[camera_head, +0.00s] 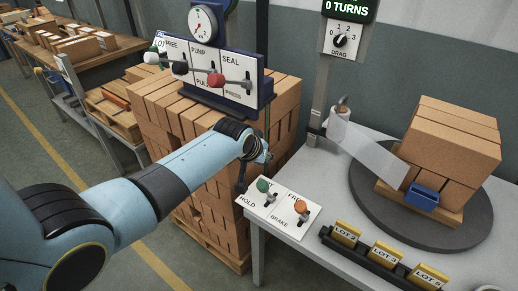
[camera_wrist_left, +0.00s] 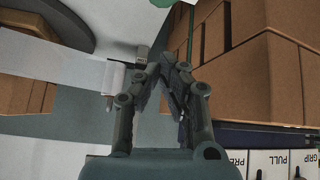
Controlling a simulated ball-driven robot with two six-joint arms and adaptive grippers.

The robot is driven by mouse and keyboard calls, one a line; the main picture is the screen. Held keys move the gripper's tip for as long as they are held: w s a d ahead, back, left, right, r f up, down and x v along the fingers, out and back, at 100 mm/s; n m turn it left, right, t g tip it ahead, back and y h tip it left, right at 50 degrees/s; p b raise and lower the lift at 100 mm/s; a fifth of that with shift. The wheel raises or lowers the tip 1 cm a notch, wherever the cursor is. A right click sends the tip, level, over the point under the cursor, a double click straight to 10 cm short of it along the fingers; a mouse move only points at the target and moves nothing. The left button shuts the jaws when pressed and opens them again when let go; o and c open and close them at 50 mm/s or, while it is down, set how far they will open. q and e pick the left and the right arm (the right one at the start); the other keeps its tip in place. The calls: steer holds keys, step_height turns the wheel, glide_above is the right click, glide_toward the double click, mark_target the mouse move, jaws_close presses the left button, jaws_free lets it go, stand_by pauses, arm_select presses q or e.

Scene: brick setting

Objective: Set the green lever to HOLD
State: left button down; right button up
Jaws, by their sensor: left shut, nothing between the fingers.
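The green lever (camera_head: 263,186) is on a small white plate (camera_head: 282,224) at the near left corner of the grey table. HOLD is printed at the plate's lower left, and the green knob leans up and left. Its other label is partly hidden, and I cannot tell its setting. My left gripper (camera_head: 242,186) is just left of the green knob, fingers pointing down; contact is unclear. In the left wrist view my left gripper (camera_wrist_left: 158,68) is shut and empty, its tips together. My right gripper is not in view.
An orange lever (camera_head: 301,206) marked BRAKE is right of the green one.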

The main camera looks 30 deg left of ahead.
arm_select(q)
steer(key=v, duration=0.5)
steer(key=shift+s+d+r, duration=0.1)
steer(key=shift+s, duration=0.2)
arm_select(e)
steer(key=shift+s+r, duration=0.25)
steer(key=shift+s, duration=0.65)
